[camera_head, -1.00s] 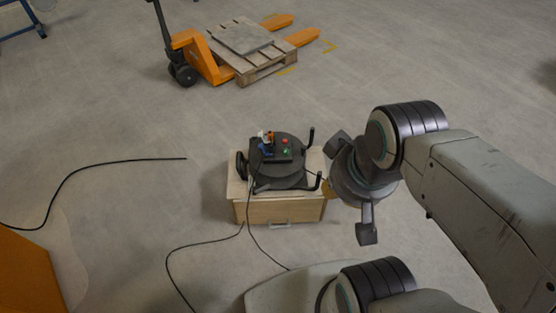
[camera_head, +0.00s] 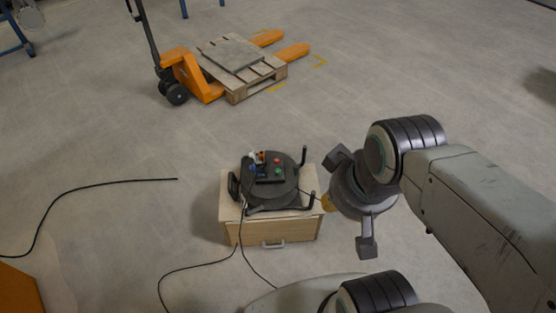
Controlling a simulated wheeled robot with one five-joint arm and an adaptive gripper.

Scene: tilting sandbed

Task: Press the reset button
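A black round device (camera_head: 268,190) with upright handles sits on a wooden box (camera_head: 272,231) with a drawer handle. On its top panel I see a small red button (camera_head: 277,160) and a small green button (camera_head: 278,171), with a blue and orange part beside them. Which button is the reset button I cannot tell. My gripper (camera_head: 350,203) is to the right of the device, apart from the buttons. Its fingers are spread wide, one up and one down, with nothing between them.
An orange pallet jack (camera_head: 183,76) with a wooden pallet (camera_head: 245,84) and a grey slab stands at the back. A black cable (camera_head: 80,196) lies on the floor at left, and others run from the box. An orange object (camera_head: 18,290) is at lower left.

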